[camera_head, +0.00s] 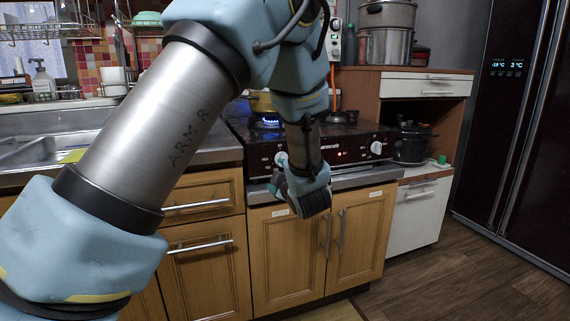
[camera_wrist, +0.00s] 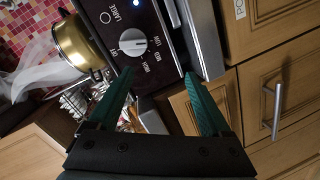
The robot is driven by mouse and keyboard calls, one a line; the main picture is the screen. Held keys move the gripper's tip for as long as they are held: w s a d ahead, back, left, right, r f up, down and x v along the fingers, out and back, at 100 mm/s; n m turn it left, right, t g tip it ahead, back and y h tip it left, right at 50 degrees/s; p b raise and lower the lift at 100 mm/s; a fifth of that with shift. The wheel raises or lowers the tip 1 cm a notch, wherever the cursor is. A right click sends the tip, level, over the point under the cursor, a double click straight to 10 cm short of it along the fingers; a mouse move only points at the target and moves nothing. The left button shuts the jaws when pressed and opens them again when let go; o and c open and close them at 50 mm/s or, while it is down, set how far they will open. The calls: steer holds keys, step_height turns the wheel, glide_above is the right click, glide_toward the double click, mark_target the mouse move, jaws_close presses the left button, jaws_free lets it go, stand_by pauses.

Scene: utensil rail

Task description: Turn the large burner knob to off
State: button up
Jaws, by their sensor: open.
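The large burner knob (camera_wrist: 132,43) is a round light-grey knob on the dark stove panel in the wrist view. The word LARGE is printed near it, with OFF, LOW, MED and HIGH marks around it. I cannot tell its exact pointer setting. In the head view the knob (camera_head: 281,159) is at the panel's left, partly hidden by my arm. My gripper (camera_wrist: 158,75) is open and empty, its green fingers pointing toward the panel. The knob lies beyond the left fingertip, not between the fingers. In the head view my gripper (camera_head: 280,184) is in front of and below the knob.
A blue flame (camera_head: 270,122) burns on the left burner, next to a brass-coloured pot (camera_wrist: 78,45) with steam around it. A second knob (camera_head: 376,148) is at the panel's right. Cabinet doors with bar handles (camera_wrist: 277,112) are below the stove. Floor on the right is clear.

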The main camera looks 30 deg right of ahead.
steer(key=s+d+r+n+t, duration=0.1)
steer(key=s+d+n+t, duration=0.1)
steer(key=s+d, duration=0.25)
steer(key=w, duration=1)
steer(key=shift+d+y+p, duration=0.3)
steer(key=shift+d, duration=0.05)
steer(key=shift+w+r, duration=0.1)
steer(key=shift+c, duration=0.2)
jaws_close()
